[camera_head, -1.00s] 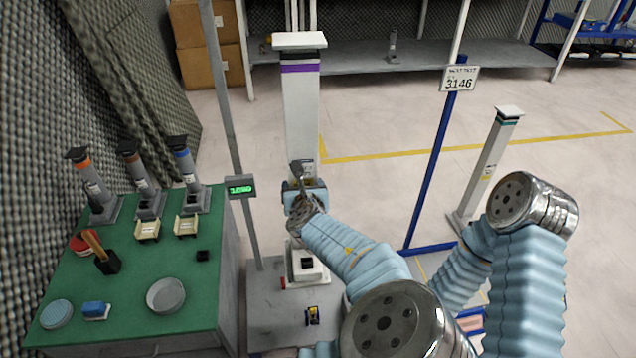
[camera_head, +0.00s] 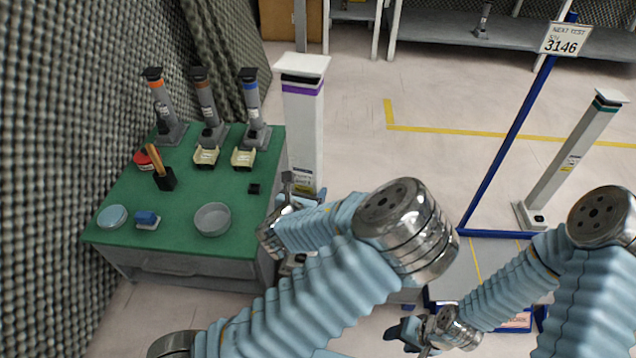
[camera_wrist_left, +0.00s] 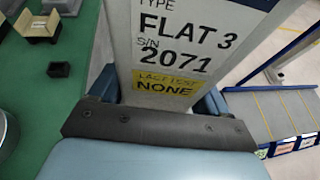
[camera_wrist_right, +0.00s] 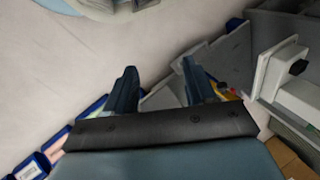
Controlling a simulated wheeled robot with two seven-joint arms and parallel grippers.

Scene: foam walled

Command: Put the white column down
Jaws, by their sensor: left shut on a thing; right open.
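The white column (camera_head: 304,130) with a purple band and a flat white cap stands about upright in the head view, right beside the green table. My left gripper (camera_head: 290,205) is shut on its shaft. In the left wrist view the column (camera_wrist_left: 185,45) fills the space between the fingers (camera_wrist_left: 157,98), with a label reading FLAT 3, 2071. My arm hides most of the column's lower part, so I cannot tell whether its base touches the floor. My right gripper (camera_head: 412,335) is open and empty, low at the front; its spread fingers show in the right wrist view (camera_wrist_right: 160,85).
The green table (camera_head: 120,240) holds grey columns (camera_head: 206,105), a grey bowl (camera_head: 212,219) and small items. A blue sign stand (camera_head: 515,125) reading 3146 and another white column (camera_head: 575,155) with a green band stand at the right. Floor behind the held column is clear.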

